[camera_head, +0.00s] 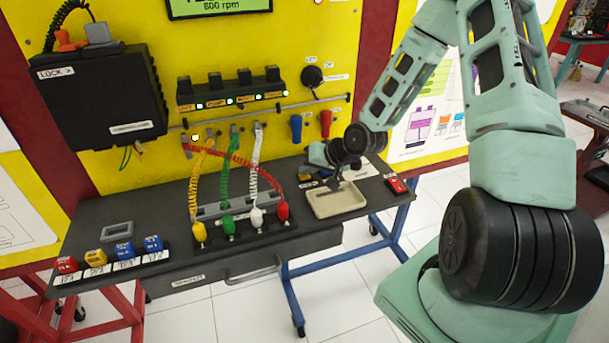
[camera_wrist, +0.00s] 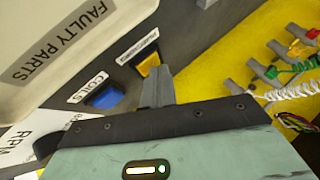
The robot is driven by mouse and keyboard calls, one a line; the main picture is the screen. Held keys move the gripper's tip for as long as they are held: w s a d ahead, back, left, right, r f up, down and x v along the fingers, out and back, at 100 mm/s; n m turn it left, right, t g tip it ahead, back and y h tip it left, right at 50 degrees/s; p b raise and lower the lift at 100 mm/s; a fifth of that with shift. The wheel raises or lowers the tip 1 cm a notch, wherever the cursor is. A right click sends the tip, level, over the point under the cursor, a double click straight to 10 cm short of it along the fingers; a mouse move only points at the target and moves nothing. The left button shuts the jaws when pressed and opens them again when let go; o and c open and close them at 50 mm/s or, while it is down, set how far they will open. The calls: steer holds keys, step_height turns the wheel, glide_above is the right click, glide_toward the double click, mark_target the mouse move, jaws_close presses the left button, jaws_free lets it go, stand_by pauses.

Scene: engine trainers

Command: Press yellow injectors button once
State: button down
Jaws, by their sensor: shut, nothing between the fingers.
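The yellow injectors button (camera_wrist: 149,64) shows in the wrist view beside a small white label that is too blurred to read. A blue button (camera_wrist: 104,97) labelled COILS sits to its left. My gripper (camera_wrist: 157,76) is shut and empty. Its fingertips overlap the right and lower edge of the yellow button in the picture; I cannot tell whether they touch it.
A beige FAULTY PARTS tray (camera_head: 318,208) lies just in front of my gripper. Several coloured connectors on coiled cables, such as the red one (camera_head: 283,210), stand to the left. The yellow wall panel (camera_head: 240,140) rises behind the bench (camera_head: 130,215). A red device (camera_head: 397,186) sits at the right.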

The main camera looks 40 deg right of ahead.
mark_target(308, 177)
steer(key=shift+r, duration=0.1)
steer(key=shift+r+p, duration=0.75)
steer(key=shift+p, duration=0.1)
step_height(308, 177, up, 5)
steer(key=p, duration=0.4)
steer(key=shift+p, duration=0.4)
stand_by(0.5)
